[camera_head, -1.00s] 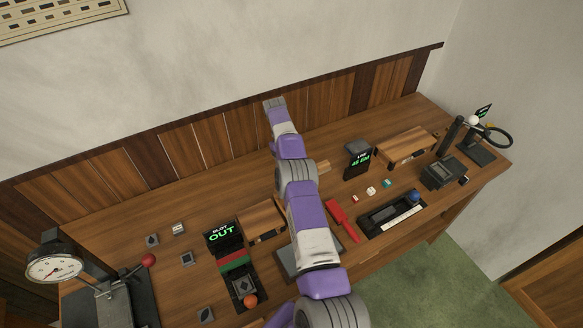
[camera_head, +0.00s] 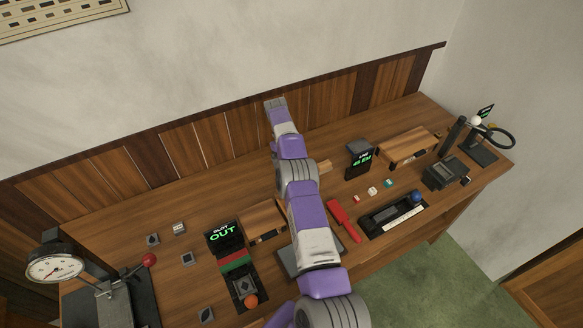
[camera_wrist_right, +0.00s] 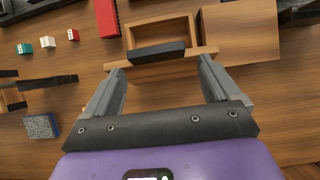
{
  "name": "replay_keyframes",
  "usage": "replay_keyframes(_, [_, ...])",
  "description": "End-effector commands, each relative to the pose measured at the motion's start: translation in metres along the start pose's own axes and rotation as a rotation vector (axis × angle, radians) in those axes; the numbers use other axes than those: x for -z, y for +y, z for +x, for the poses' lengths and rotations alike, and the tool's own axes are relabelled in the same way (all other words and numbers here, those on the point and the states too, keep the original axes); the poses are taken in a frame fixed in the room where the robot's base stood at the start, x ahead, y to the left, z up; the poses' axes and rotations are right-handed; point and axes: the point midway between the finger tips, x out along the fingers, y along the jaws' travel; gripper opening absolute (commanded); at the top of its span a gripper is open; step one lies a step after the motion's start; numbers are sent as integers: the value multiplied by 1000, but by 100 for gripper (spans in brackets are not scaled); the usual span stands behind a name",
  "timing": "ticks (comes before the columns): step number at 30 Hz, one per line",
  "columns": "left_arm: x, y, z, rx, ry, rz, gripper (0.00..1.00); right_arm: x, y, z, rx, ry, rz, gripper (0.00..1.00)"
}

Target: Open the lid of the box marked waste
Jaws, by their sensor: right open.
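My right gripper (camera_wrist_right: 162,70) is open, its two fingers apart on either side of a wooden ledge in the right wrist view. No contact between fingers and wood is clear. I can read no waste marking on any box. My left gripper is out of view.
A second wooden box (camera_head: 262,217) stands left of the arm, another (camera_head: 405,147) at the back right. The dial gauge (camera_head: 54,267) stands far left.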

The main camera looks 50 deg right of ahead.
Motion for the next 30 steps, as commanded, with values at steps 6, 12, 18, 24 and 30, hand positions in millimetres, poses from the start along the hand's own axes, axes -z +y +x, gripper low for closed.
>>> replay_keyframes(6, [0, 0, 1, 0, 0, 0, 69, -14, 0, -25, -2, 6, 1, 89])
replay_keyframes(12, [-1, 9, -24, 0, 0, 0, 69, -35, 0, -60, -1, 1, 0, 89])
replay_keyframes(18, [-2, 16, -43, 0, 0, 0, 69, -46, 0, -77, 0, 0, 0, 89])
replay_keyframes(24, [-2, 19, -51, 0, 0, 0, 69, -50, -1, -84, 0, 0, -1, 89])
replay_keyframes(30, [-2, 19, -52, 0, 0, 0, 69, -50, -1, -84, 0, 0, -1, 89])
